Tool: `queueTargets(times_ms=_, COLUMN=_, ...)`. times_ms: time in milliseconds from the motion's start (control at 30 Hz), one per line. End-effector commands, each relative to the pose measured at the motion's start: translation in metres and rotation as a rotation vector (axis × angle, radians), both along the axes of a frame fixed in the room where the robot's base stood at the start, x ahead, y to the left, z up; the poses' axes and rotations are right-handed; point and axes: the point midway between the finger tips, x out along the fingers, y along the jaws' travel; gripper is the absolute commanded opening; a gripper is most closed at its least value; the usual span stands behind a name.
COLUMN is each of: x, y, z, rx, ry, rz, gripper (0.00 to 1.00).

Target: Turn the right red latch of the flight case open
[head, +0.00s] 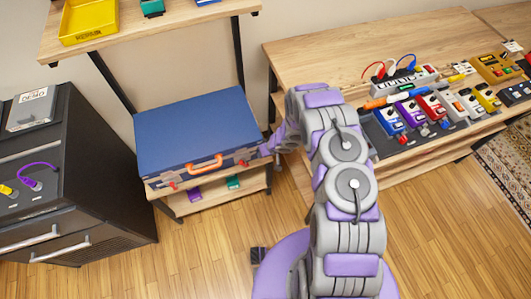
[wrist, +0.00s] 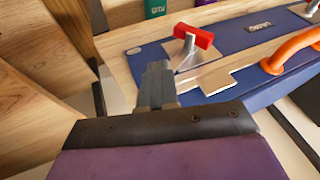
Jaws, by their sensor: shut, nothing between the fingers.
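The blue flight case (head: 185,130) lies on a wooden shelf, with an orange handle (head: 205,164) on its front. The right red latch (head: 243,163) is small on the front, right of the handle. The wrist view looks upside down: there the latch (wrist: 194,37) shows as a red tab on a metal piece, beside a metal plate, with the orange handle (wrist: 292,48) to the right. My gripper (wrist: 157,72) is shut and empty, its fingertips close to the latch but apart from it in the picture. In the head view my gripper (head: 268,149) is small beside the case's right front corner.
The other red latch (head: 172,185) is on the front's left part. A purple (head: 195,193) and a green box (head: 233,182) lie on the shelf below. A dark cabinet (head: 105,170) stands left, a pedal bench (head: 420,120) right. Wooden floor (head: 200,250) in front is clear.

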Motion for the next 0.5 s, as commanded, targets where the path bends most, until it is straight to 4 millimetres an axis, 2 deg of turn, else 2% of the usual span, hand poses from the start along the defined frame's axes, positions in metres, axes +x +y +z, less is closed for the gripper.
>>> queueTargets(times_ms=33, x=0.001, y=0.005, z=-0.012, rx=0.001, ry=0.001, rz=0.001, gripper=0.00)
queueTargets(times_ms=200, x=0.007, y=0.018, z=-0.037, rx=0.002, ry=0.000, rz=0.002, gripper=0.00)
queueTargets(times_ms=300, x=0.002, y=0.032, z=-0.042, rx=0.002, ry=0.000, rz=0.002, gripper=0.00)
queueTargets(times_ms=500, x=-0.002, y=0.047, z=-0.049, rx=0.002, ry=0.000, rz=0.002, gripper=0.00)
